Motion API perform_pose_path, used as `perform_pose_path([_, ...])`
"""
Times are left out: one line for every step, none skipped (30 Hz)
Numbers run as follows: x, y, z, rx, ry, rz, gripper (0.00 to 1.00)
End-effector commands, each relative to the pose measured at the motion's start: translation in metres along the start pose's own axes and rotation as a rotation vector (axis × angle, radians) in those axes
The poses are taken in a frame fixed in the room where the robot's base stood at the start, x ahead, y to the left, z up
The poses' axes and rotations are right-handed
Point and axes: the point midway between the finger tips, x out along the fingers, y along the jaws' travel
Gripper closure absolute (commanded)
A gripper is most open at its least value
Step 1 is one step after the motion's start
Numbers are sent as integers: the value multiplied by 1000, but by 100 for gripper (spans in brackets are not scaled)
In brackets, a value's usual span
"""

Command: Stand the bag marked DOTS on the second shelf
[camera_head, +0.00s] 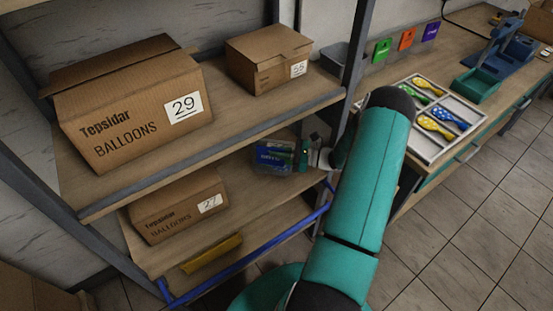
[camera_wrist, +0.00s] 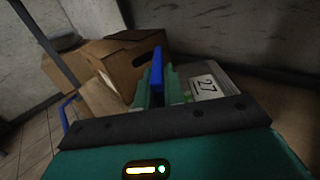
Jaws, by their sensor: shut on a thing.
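A small clear-and-blue bag (camera_head: 272,158) is in the space above the lower visible shelf (camera_head: 262,205), toward its right end. Its lettering is too small to read for certain. My gripper (camera_head: 303,156) is at the bag's right side and is shut on it. In the wrist view a narrow blue edge of the bag (camera_wrist: 157,72) stands upright between the fingers. I cannot tell whether the bag's bottom touches the shelf.
Cartons marked 29 (camera_head: 130,105) and a smaller one (camera_head: 268,62) stand on the shelf above. A workbench (camera_head: 455,55) is at right.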

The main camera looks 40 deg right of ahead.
Motion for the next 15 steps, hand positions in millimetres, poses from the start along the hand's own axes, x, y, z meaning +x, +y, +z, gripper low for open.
perform_pose_path([0, 0, -7, 2, 0, 0, 100])
perform_pose_path([0, 0, -12, 3, 0, -1, 100])
perform_pose_path([0, 0, -19, 4, 0, -1, 100])
perform_pose_path([0, 0, -24, 3, 1, -1, 100])
perform_pose_path([0, 0, -28, 4, 0, -1, 100])
perform_pose_path([1, 0, -32, 3, 0, 0, 100])
perform_pose_path([1, -1, -34, 2, 1, 0, 100])
perform_pose_path([1, -1, -36, 1, 1, 0, 100])
perform_pose_path([1, -1, -36, 0, 1, 0, 100])
perform_pose_path([2, -2, -36, 0, 1, 0, 100])
perform_pose_path([2, -2, -36, 0, 1, 0, 100])
perform_pose_path([2, -2, -35, 0, 1, 0, 100])
perform_pose_path([2, -2, -35, 0, 1, 0, 100])
perform_pose_path([2, -2, -35, 0, 1, 0, 100])
perform_pose_path([2, -2, -36, 1, 1, 0, 100])
